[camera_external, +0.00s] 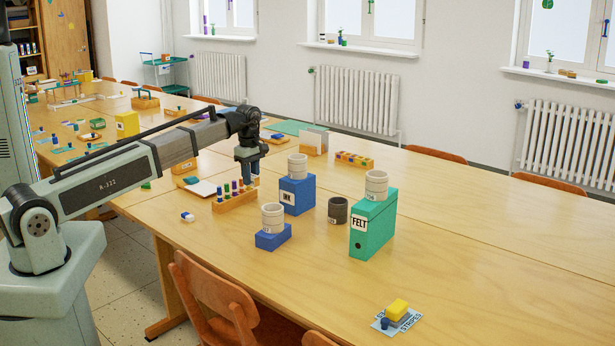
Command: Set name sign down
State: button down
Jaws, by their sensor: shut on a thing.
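My gripper (250,174) points down over the left part of the long table, behind the rack of coloured pegs. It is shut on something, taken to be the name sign. The held thing is too small and too hidden by the fingers to make out its shape or any writing. I cannot tell whether it touches the table. The wooden table (471,231) runs from the back left to the front right.
Near my gripper stand a peg rack (235,201) and a blue INK box (297,194) with a pale cup on top. A green FELT box (373,225), low blue block (273,237) and dark cup (338,210) stand to the right. The table's right side is largely clear.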

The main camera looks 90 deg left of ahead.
notch_tip(320, 180, up, 4)
jog(key=shift+f, duration=0.1)
jog(key=s+a, duration=0.2)
jog(key=a, duration=1.3)
jog(key=s+a, duration=0.2)
jog(key=a, duration=1.3)
jog(key=shift+d+f, duration=0.1)
jog(key=shift+f, duration=7.4)
jog(key=shift+f, duration=0.15)
jog(key=c, duration=0.8)
grip_release()
jog(key=shift+c, duration=0.2)
